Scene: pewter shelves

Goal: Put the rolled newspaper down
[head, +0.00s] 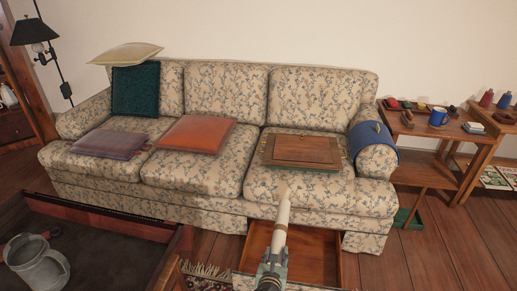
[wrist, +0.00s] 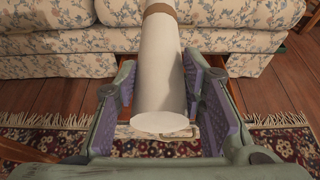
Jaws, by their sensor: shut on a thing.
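The rolled newspaper is a pale, off-white tube (head: 284,214) in the head view. In the wrist view it (wrist: 159,80) shows large between the fingers, with a brown band near its far end. My gripper (head: 273,262) is shut on it and holds it in front of the sofa, with the far end pointing toward the seat. In the wrist view the two purple-padded fingers of my gripper (wrist: 163,95) stand on either side of the roll. A floral sofa (head: 210,180) stands ahead along the wall.
A wooden board (head: 303,150) lies on the right sofa seat; orange (head: 195,134) and mauve (head: 109,143) cushions lie on the others. An open drawer (head: 325,268) sits below the sofa. A side table (head: 425,172) stands right.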

